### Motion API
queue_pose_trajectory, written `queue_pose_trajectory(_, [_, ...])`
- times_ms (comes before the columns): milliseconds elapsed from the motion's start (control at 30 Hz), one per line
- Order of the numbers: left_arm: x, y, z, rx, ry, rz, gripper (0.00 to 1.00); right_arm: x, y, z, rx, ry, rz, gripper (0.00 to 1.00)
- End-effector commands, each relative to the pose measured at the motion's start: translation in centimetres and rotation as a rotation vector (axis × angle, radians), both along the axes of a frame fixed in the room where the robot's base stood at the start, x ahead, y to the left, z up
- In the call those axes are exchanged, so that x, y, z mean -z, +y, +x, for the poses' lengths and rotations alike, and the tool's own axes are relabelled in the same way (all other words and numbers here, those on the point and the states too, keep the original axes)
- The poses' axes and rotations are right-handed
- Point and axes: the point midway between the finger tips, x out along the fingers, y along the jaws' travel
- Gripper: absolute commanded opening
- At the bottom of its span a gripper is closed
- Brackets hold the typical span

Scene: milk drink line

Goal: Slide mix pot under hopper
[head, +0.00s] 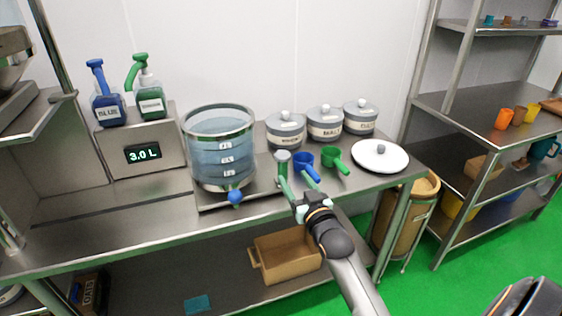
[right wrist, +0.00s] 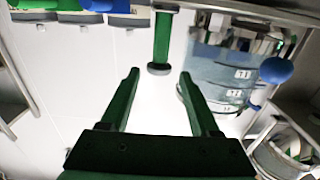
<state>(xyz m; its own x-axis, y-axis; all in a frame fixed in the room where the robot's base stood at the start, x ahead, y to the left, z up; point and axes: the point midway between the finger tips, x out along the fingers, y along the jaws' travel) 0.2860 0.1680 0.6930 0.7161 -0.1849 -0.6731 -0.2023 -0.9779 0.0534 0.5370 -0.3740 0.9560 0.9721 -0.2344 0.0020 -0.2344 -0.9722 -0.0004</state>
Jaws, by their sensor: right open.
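The mix pot (head: 219,160) is a large clear vessel of bluish liquid with white level labels and a blue knob low at its front. It stands on a flat metal base (head: 215,204) on the counter. A green upright handle with a grey cap (head: 282,156) rises at the pot's right. My right gripper (head: 285,188) is open, its green fingers close to this handle. In the right wrist view the handle (right wrist: 162,38) shows beyond the open fingertips, roughly centred between them; the pot (right wrist: 222,78) is beside it. Contact cannot be told. My left gripper is not in view.
A metal box with a 3.0 L display (head: 142,153) carries blue and green pump bottles, left of the pot. A blue scoop (head: 303,160), a green scoop (head: 335,158), several lidded grey pots and a white lid (head: 380,155) stand to the right. A metal vessel (head: 12,45) is at upper left.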

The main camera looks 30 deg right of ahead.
Motion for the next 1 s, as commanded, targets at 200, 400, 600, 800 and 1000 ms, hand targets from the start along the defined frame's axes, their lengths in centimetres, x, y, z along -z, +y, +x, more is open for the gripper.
queue_pose_trajectory(200, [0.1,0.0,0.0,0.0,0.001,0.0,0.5,-0.1,-1.0,4.3,-0.001,-0.001,-0.001,0.62])
queue_pose_trajectory(400, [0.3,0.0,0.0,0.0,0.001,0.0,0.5,0.0,-1.7,7.1,-0.001,0.0,0.0,0.62])
queue_pose_trajectory(600, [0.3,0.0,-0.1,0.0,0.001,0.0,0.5,0.0,-2.0,8.5,-0.002,0.001,-0.001,0.62])
queue_pose_trajectory(800, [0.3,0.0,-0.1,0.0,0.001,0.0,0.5,0.0,-2.1,8.8,-0.002,0.001,-0.001,0.62])
queue_pose_trajectory(1000, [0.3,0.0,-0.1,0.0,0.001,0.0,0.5,0.0,-2.1,8.8,-0.002,0.001,-0.001,0.57])
